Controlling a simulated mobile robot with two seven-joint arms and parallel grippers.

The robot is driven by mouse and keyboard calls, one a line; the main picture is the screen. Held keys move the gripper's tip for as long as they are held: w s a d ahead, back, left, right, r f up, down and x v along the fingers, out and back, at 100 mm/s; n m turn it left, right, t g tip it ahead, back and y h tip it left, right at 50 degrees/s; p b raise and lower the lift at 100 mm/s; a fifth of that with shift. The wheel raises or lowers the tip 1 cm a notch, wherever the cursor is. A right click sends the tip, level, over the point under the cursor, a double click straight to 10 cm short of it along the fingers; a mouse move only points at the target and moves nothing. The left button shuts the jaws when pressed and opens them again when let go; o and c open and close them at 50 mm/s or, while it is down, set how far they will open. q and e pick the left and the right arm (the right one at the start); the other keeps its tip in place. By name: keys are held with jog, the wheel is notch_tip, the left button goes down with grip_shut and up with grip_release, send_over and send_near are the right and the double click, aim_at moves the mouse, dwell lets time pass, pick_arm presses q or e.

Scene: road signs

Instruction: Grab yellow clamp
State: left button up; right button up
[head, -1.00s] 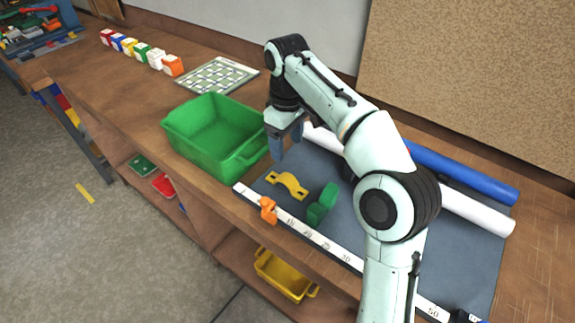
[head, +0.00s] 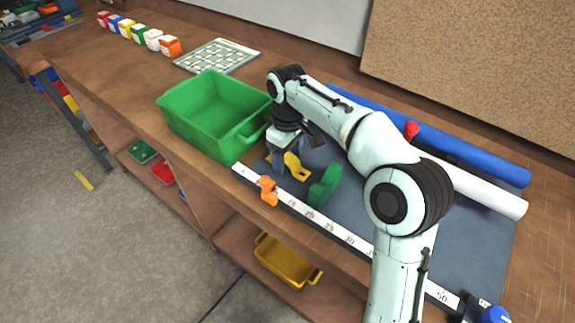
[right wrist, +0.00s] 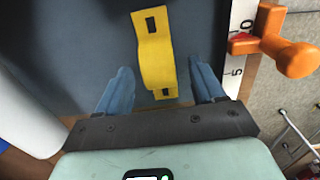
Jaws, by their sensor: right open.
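The yellow clamp (head: 297,168) lies on the dark mat, partly hidden behind my right gripper in the head view. In the right wrist view the yellow clamp (right wrist: 154,55) is a curved strap with a dark slot at each end. My right gripper (head: 284,166) is low over the mat beside the green bin. In the right wrist view its two blue fingers (right wrist: 164,88) are spread, with the near end of the clamp between them and a gap on each side. The left gripper is not in view.
A green bin (head: 190,128) stands left of the gripper. An orange clamp (head: 268,191) sits on the white ruler (head: 330,228) at the mat's front edge. A green clamp (head: 325,186) stands just right. Blue (head: 470,150) and white (head: 475,188) rolls lie behind.

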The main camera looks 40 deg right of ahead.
jog(key=shift+f, duration=0.6)
jog(key=c, duration=1.2)
jog(key=shift+r, duration=0.1)
